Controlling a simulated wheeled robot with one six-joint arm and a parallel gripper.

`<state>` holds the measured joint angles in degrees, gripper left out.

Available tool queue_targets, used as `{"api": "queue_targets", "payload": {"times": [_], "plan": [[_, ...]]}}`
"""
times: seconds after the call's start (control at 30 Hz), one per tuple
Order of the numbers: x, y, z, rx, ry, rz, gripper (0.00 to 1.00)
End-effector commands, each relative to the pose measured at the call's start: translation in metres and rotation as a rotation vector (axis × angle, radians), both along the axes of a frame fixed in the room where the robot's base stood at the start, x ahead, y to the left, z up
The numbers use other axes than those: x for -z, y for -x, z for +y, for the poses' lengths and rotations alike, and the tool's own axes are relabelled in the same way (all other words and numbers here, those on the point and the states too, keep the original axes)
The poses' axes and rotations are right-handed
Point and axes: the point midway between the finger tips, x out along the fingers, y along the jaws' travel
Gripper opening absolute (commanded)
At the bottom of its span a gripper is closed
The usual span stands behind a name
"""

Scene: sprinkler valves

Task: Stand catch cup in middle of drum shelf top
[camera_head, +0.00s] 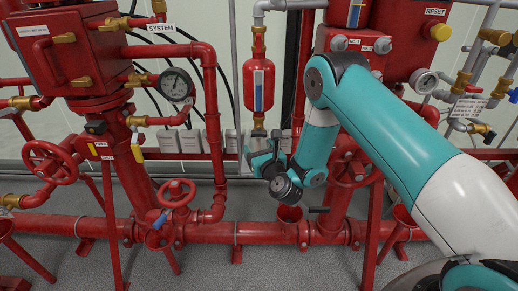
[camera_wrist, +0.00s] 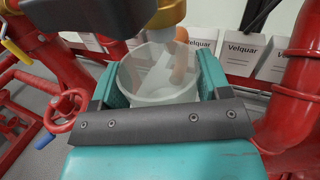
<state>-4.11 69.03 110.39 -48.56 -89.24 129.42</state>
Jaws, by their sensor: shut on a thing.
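The catch cup (camera_wrist: 150,92) is a translucent whitish cup, seen from above its rim in the wrist view. My gripper (camera_wrist: 162,78) is shut on it, with a teal finger pressed on each side. In the head view my gripper (camera_head: 258,160) is in front of the pipework, below a red cylinder (camera_head: 258,85) with a brass lower end. In the wrist view a brass fitting (camera_wrist: 166,12) with a pale outlet is just above or over the cup's mouth. I cannot tell whether the cup holds anything. I cannot make out the drum shelf in either view.
Red pipes and valves crowd the space around my arm. A red handwheel (camera_head: 177,193) and a gauge (camera_head: 175,84) are to the left. White boxes labelled Velquar (camera_wrist: 241,52) stand behind the cup. A thick red horizontal pipe (camera_head: 205,232) runs below; grey floor (camera_head: 200,268) shows in front.

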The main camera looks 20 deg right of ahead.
Motion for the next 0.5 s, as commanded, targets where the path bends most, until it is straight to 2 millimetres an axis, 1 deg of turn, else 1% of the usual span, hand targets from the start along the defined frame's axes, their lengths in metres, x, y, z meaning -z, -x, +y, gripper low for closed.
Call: {"api": "queue_targets", "payload": {"times": [0.03, 0.07, 0.1, 0.17, 0.5], "plan": [[0.003, 0.0, -0.0004, 0.001, 0.0, 0.0, 0.45], [0.0028, 0.0, -0.0006, 0.001, 0.0, 0.0, 0.72], [0.0017, 0.0001, -0.001, 0.001, 0.0, 0.0, 0.82], [0.0015, 0.0002, -0.0016, 0.002, 0.0, 0.001, 0.95], [-0.0012, 0.0002, -0.0035, 0.005, 0.001, 0.001, 0.96]]}}
